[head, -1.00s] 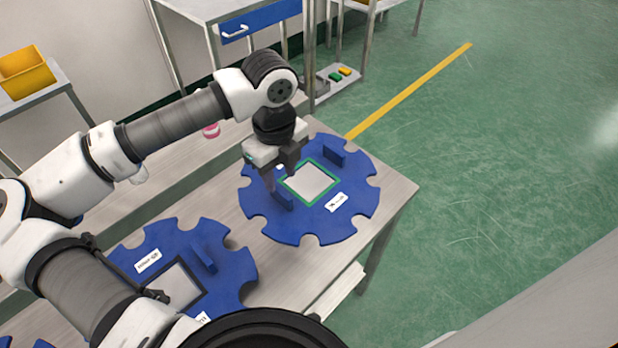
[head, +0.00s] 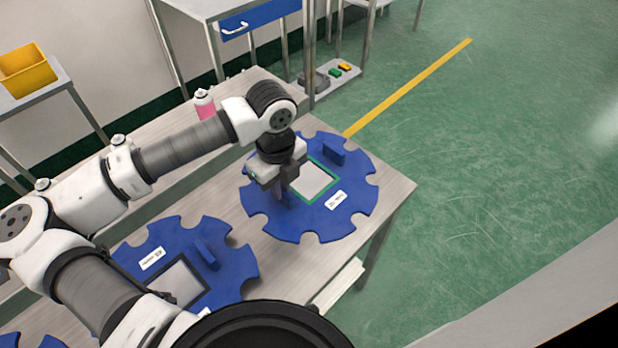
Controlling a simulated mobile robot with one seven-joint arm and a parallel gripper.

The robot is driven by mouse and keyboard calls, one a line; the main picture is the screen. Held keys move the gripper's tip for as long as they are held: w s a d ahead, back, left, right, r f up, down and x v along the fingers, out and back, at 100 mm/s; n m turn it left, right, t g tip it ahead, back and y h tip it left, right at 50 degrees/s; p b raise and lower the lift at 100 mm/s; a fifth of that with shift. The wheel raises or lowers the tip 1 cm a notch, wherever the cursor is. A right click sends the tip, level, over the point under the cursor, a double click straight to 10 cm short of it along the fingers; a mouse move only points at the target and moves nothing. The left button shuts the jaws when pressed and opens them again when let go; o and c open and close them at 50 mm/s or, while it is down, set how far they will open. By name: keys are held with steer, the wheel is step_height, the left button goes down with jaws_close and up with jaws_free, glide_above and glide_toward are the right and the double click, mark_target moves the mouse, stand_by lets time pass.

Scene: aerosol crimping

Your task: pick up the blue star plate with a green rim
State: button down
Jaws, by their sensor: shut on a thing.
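The blue star plate with a green rim (head: 308,225) lies on the table at the centre of the head view. It is notched round its edge, with a green-edged square opening (head: 331,188) and two upright blue handles. My gripper (head: 283,190) points down at the plate's left handle (head: 288,201) and is shut on it. The fingers partly hide this handle. The right handle (head: 334,153) stands free. The plate looks flat on the table; I cannot tell any lift.
A second blue star plate (head: 230,265) with a dark-edged opening lies at the lower left, partly behind my arm. A pink and white bottle (head: 205,104) stands behind my arm. The table (head: 398,190) ends just right of the green-rimmed plate; green floor lies beyond.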

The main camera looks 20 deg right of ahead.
steer(key=shift+r, duration=0.15)
step_height(320, 180, up, 20)
steer(key=b, duration=0.3)
stand_by(0.4)
steer(key=shift+d, duration=0.2)
